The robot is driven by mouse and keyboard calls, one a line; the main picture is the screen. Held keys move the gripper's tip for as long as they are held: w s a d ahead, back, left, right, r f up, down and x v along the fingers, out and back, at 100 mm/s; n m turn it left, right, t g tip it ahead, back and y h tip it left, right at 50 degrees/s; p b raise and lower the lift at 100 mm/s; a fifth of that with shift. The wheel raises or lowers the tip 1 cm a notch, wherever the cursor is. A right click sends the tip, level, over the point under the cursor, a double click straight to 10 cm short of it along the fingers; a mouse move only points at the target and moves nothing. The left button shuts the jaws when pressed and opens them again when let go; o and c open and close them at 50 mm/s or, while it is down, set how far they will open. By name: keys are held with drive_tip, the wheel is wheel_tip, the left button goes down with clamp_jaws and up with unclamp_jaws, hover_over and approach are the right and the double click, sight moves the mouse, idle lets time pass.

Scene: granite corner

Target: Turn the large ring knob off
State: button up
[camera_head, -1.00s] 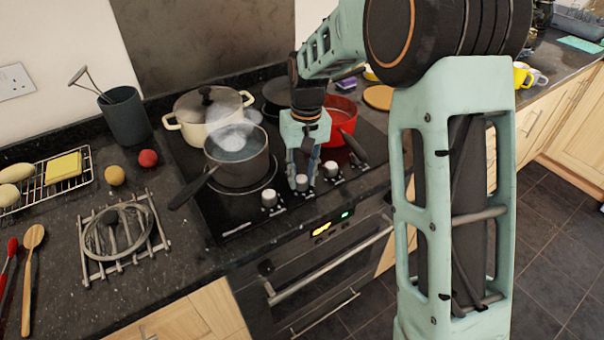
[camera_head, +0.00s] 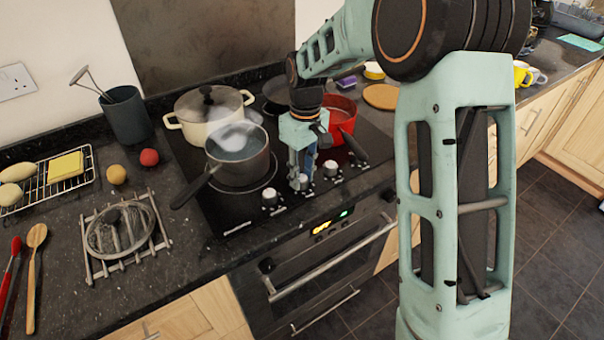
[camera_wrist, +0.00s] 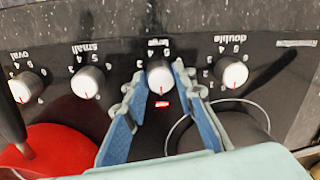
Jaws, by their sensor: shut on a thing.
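The large ring knob (camera_wrist: 160,75) is a white-topped knob under the upside-down "large" label, in the middle of the wrist view. In the head view this knob (camera_head: 300,182) is second from the left in the row along the hob's front. My gripper (camera_wrist: 157,85) has its blue-padded fingers on either side of the knob and is shut on it. In the head view my gripper (camera_head: 300,170) points down at the knob. A small red light (camera_wrist: 161,103) glows beside it. The knob's pointer is hard to read.
The double knob (camera_wrist: 233,74) and small knob (camera_wrist: 88,82) flank the gripper closely. A steaming grey saucepan (camera_head: 237,165) stands left of the gripper, its handle reaching over the front. A red pot (camera_head: 338,120) is to the right, a cream pot (camera_head: 205,125) behind.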

sight(304, 176)
drive_tip(key=o, duration=1.2)
drive_tip(key=shift+c, duration=0.2)
drive_tip(key=shift+r, duration=0.15)
wheel_tip(304, 176, up, 12)
drive_tip(key=shift+w+d, duration=0.2)
